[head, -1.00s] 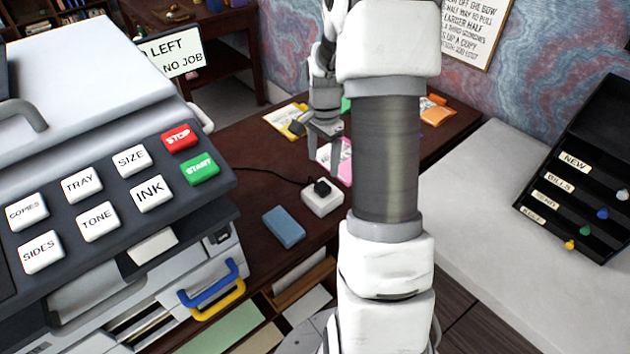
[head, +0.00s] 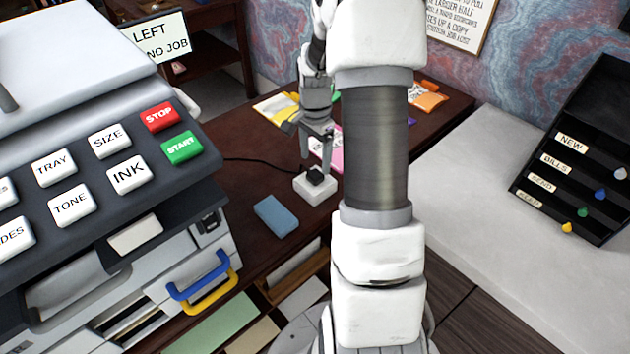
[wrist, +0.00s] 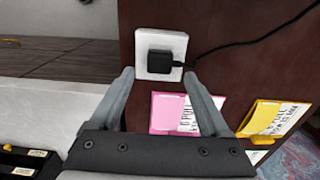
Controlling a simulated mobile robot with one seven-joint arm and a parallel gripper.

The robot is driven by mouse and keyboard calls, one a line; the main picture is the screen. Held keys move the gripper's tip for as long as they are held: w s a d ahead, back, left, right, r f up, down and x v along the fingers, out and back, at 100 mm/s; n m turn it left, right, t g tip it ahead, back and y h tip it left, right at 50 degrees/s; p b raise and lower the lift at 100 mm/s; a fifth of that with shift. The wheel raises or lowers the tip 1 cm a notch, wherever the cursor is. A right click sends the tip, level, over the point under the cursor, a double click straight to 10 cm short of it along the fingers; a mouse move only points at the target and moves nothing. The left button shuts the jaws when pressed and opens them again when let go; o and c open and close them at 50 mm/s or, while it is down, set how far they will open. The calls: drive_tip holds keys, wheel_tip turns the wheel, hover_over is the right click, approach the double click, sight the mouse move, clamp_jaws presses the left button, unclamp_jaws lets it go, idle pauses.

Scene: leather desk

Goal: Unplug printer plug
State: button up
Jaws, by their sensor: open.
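The black printer plug (head: 315,176) sits in the top of a white socket block (head: 317,191) on the dark desk. In the wrist view the plug (wrist: 160,64) is seated in the white socket (wrist: 172,41), and a black cord (wrist: 240,42) runs from it toward the upper right. My gripper (head: 316,158) is above and just behind the socket block in the head view. In the wrist view my gripper (wrist: 158,76) is open, with one finger on each side of the lower part of the socket. Nothing is between the fingers that I can see gripped.
A blue block (head: 276,216) lies in front of the socket. The printer (head: 110,170) stands at the left. Pink (wrist: 172,112) and yellow (wrist: 270,118) packets lie on the desk close to my fingers. A black tray rack (head: 580,160) stands on the white counter at the right.

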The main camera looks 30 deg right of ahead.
sight(314, 174)
drive_tip(key=shift+f+b, duration=1.35)
drive_tip(key=shift+f, duration=1.2)
drive_tip(key=shift+w+a, duration=0.15)
drive_tip(key=shift+w, duration=0.1)
drive_tip(key=shift+s+f, duration=0.1)
clamp_jaws()
drive_tip(key=shift+r, duration=0.2)
drive_tip(key=shift+r+p, duration=2.3)
drive_tip(key=shift+r, duration=0.65)
